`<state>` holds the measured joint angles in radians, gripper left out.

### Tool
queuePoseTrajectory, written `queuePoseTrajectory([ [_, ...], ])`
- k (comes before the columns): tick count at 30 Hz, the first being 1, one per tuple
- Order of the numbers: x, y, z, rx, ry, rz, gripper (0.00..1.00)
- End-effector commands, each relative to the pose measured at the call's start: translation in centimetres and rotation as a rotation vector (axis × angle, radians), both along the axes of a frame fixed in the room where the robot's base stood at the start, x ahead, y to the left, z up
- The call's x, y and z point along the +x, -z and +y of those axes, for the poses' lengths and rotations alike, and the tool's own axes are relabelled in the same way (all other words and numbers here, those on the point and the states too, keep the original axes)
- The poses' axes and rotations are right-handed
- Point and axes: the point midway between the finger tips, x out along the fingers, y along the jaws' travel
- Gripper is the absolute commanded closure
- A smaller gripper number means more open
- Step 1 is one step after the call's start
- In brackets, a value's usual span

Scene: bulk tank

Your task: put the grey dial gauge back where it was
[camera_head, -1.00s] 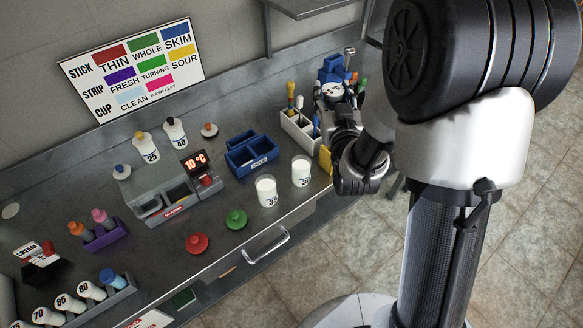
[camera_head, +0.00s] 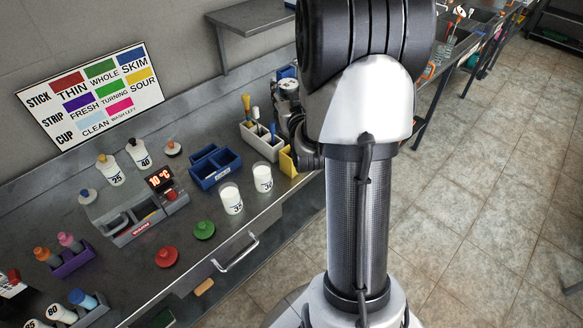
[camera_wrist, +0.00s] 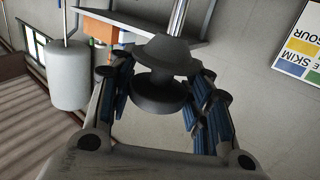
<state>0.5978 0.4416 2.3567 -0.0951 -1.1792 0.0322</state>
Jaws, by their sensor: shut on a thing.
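In the wrist view my gripper (camera_wrist: 162,88) is shut on a dark grey round body with a flared collar, which looks like the grey dial gauge (camera_wrist: 160,97). A shiny metal stem runs up from it in the picture. Blue finger pads flank it on both sides. No dial face shows. In the head view my arm hides the gauge and most of the gripper, which is at the right end of the steel bench (camera_head: 130,185), near the white caddy (camera_head: 256,140). I cannot tell which spot the gauge came from.
Two white cups (camera_head: 263,178), a blue divided bin (camera_head: 213,166), a red lid (camera_head: 166,256) and a green lid (camera_head: 204,230) stand near the bench front. A shelf (camera_head: 252,18) overhangs the back. The wrist view shows a hanging grey-white cylinder (camera_wrist: 68,80). Tiled floor (camera_head: 480,200) is clear at right.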

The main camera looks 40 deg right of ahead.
Motion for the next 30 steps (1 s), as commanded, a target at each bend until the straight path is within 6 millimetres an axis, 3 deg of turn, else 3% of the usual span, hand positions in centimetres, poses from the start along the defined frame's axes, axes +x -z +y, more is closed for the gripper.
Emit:
queuePoseTrajectory([
  [5, -0.5, 2.3, -1.0, 0.003, 0.017, 0.004, 0.82],
  [18, -0.5, 13.7, -0.8, 0.002, 0.016, 0.003, 0.82],
  [30, -0.5, 17.5, -0.8, 0.002, 0.016, 0.003, 0.82],
])
